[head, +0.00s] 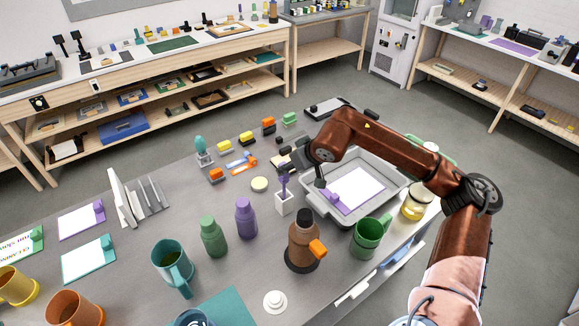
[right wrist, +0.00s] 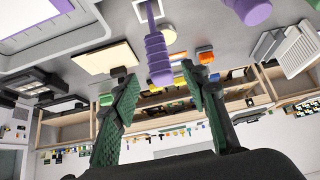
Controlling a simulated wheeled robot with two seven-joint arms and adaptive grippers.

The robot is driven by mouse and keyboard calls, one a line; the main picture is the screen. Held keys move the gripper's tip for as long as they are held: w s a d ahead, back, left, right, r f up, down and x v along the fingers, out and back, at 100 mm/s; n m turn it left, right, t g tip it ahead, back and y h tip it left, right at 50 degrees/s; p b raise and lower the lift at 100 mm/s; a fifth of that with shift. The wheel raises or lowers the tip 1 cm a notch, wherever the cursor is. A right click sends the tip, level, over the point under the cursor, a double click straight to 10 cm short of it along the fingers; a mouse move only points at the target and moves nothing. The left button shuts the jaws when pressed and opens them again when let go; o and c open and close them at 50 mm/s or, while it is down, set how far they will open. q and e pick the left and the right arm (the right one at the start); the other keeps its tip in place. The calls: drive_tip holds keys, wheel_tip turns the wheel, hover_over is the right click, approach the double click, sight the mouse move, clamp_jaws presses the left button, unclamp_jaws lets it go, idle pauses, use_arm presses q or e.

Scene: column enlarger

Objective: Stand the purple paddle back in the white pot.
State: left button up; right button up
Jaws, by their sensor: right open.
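The purple paddle (head: 284,187) stands roughly upright in the white pot (head: 285,204), near the middle of the table; its lower end is hidden inside. In the right wrist view, which is upside down, the ribbed purple handle (right wrist: 158,52) rises from the white pot (right wrist: 168,34). My right gripper (right wrist: 158,72) is open, with its green fingers on either side of the handle's free end and clear gaps to both. My left gripper is not in view.
A grey tray (head: 397,190) with a white sheet is right of the pot. A purple bottle (head: 246,219), a green bottle (head: 213,237) and a brown bottle (head: 302,246) stand nearby. A teal-topped holder (head: 202,151) and small coloured blocks are behind left.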

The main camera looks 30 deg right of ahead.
drive_tip(key=shift+p+v, duration=0.5)
drive_tip(key=shift+v, duration=1)
drive_tip(key=v, duration=1.2)
